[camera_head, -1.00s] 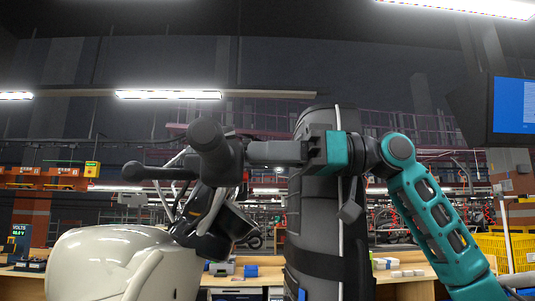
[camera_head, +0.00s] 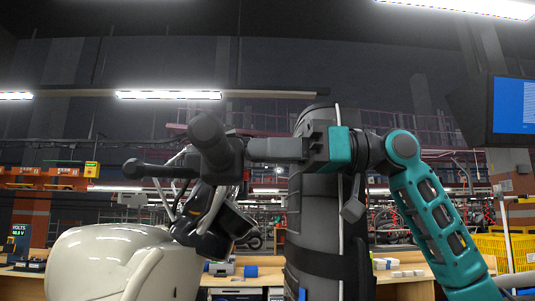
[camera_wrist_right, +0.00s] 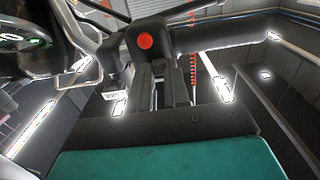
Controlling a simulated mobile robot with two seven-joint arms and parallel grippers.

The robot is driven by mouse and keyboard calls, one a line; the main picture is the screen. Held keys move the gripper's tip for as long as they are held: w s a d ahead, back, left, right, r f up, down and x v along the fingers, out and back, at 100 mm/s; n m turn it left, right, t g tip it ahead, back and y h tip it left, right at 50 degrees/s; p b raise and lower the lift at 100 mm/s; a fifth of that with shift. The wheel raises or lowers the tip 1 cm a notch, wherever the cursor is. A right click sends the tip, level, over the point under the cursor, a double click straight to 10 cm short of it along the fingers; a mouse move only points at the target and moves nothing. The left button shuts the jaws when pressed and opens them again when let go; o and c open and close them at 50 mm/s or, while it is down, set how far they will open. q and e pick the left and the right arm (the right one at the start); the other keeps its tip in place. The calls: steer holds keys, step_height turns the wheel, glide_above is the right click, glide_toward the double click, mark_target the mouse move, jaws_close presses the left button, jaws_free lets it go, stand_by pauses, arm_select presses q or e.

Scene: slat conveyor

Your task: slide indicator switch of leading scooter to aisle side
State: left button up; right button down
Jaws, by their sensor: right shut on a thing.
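The leading scooter's cream body (camera_head: 105,262) stands at lower left in the head view. My right gripper (camera_head: 246,150) reaches in from the right to the grip's inner end. In the right wrist view, the gripper's fingers (camera_wrist_right: 160,85) are shut at the switch housing (camera_wrist_right: 128,45), just below a red round button (camera_wrist_right: 144,41). The indicator switch is hidden between or behind the fingers, so its position cannot be told. My left gripper is not in view.
The dark handlebar tube (camera_wrist_right: 225,35) runs to the right in the wrist view. A round instrument (camera_wrist_right: 25,30) and a mirror stalk are at its left. A wooden bench (camera_head: 410,275), yellow crates (camera_head: 500,248) and a screen (camera_head: 513,105) stand beyond.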

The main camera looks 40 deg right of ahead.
steer(key=shift+a, duration=0.15)
steer(key=c, duration=1.1)
jaws_free()
steer(key=shift+s, duration=0.15)
steer(key=b+v, duration=0.1)
steer(key=v, duration=1.2)
steer(key=shift+b, duration=0.35)
